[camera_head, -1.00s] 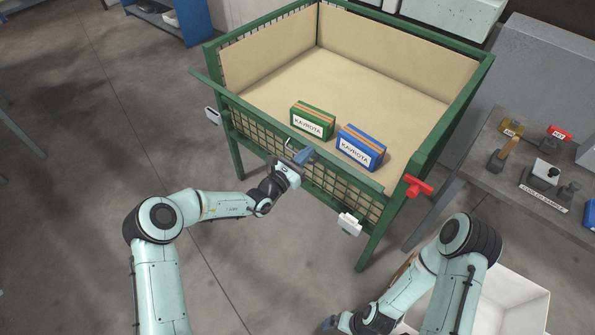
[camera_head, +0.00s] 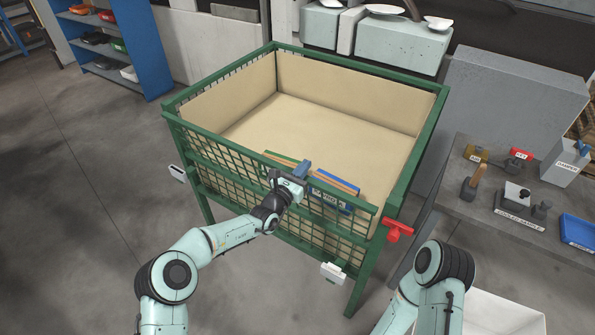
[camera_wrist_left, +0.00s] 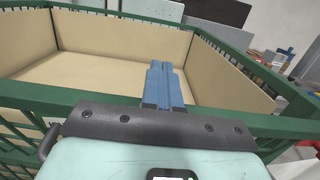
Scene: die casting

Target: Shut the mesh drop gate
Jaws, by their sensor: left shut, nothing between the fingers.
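The mesh drop gate (camera_head: 225,170) is the green-framed front side of a large green mesh crate (camera_head: 435,100). It stands upright or nearly so; I cannot tell whether it is latched. My left gripper (camera_head: 303,168) is at the gate's top rail, right of its middle, with its blue fingers shut and empty. In the left wrist view the fingers (camera_wrist_left: 165,85) reach over the green rail (camera_wrist_left: 270,125) toward the crate's inside. A dark curved handle (camera_wrist_left: 48,140) shows left of the gripper. A red handle (camera_head: 398,230) sits at the right front post. My right gripper is out of view.
A grey bench (camera_head: 480,215) with blocks and a blue tray (camera_head: 580,230) stands right. A white bin (camera_head: 500,315) is at lower right. Floor at left is clear.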

